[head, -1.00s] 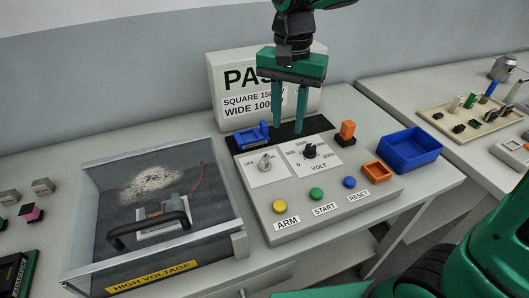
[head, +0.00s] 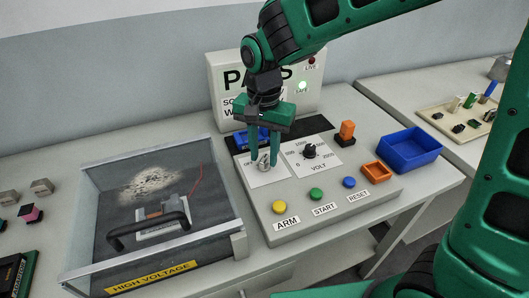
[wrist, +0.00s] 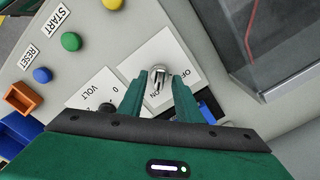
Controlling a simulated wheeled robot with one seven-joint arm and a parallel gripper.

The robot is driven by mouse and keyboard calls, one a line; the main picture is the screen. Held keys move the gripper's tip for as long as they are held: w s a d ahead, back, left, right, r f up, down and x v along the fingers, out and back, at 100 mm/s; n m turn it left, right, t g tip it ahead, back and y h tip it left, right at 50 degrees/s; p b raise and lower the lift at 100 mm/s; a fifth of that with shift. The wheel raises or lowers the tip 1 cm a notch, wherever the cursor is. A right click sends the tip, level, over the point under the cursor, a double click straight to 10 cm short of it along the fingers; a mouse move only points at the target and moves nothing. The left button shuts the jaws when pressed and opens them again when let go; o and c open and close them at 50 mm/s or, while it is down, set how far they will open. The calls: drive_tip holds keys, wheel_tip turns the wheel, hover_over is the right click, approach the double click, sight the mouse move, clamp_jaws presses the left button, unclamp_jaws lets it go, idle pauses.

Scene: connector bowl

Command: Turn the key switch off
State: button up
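The silver key switch (head: 264,164) sits on a white OFF/ON plate (head: 270,177) at the left of the grey control panel. My gripper (head: 263,160) is over it, pointing down, with its two green fingers apart, one on each side of the switch. In the wrist view, the key switch (wrist: 160,74) shows between the fingertips of my gripper (wrist: 164,76), with a gap visible, so the gripper looks open.
The voltage dial (head: 310,151) is right of the switch. Yellow (head: 279,207), green (head: 316,194) and blue (head: 349,183) buttons line the front. A clear-lidded high-voltage box (head: 150,225) stands left. A sign (head: 222,80) behind has a lit green SAFE lamp (head: 303,85).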

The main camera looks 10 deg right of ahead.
drive_tip(key=shift+f, duration=0.25)
clamp_jaws()
